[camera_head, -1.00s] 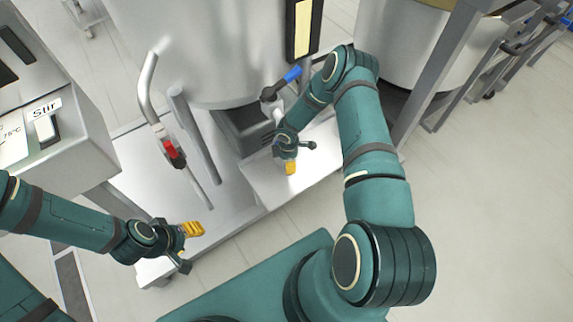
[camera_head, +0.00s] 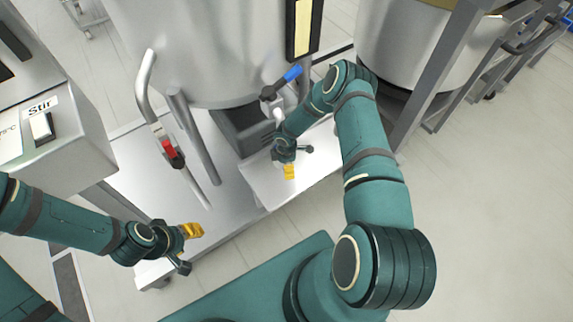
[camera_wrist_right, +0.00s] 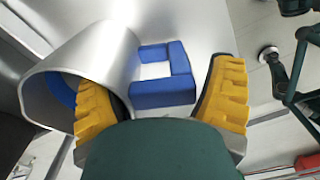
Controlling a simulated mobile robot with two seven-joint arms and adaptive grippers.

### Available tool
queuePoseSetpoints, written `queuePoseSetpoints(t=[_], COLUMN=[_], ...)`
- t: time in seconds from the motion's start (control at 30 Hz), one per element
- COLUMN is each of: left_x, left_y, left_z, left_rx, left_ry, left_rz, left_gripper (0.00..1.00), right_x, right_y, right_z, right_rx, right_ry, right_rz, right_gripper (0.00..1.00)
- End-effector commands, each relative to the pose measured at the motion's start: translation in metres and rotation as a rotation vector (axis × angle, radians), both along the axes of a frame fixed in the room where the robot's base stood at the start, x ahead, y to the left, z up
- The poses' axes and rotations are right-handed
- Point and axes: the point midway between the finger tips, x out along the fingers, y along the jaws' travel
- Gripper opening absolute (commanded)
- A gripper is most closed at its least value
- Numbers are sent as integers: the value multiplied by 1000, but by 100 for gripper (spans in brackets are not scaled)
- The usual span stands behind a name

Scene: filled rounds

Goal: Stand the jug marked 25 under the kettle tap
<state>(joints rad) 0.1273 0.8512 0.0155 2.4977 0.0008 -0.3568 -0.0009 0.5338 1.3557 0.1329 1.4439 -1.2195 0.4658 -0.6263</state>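A silver metal jug (camera_wrist_right: 115,52) with a blue inside and a blue handle (camera_wrist_right: 163,94) fills the left and middle of the right wrist view. No number shows on it. My right gripper (camera_wrist_right: 160,105) is open, one yellow pad in front of the jug's mouth and the other to the right of the handle, with a gap beside it. In the head view this gripper (camera_head: 296,160) is low by the kettle (camera_head: 205,55), below the tap's blue lever (camera_head: 293,73); the jug cannot be made out there. My left gripper (camera_head: 187,248) is open and empty.
A grey box (camera_head: 238,128) stands under the kettle, beside the pale platform (camera_head: 262,190). A handle with a red part (camera_head: 171,152) rises at the left, near the Stir console (camera_head: 70,130). A second vessel (camera_head: 405,50) and its frame stand at the right. The floor at lower right is clear.

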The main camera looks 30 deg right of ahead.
Motion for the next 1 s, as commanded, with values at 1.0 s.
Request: queuePoseSetpoints(t=[1.0], left_x=[-4], left_y=[-1], left_z=[20], left_rx=[-2], left_ry=[10], left_rz=[-2], left_gripper=[53], right_x=[-24], right_y=[66], right_z=[102], right_rx=[158], right_ry=[16], right_rz=[-186], right_gripper=[81])
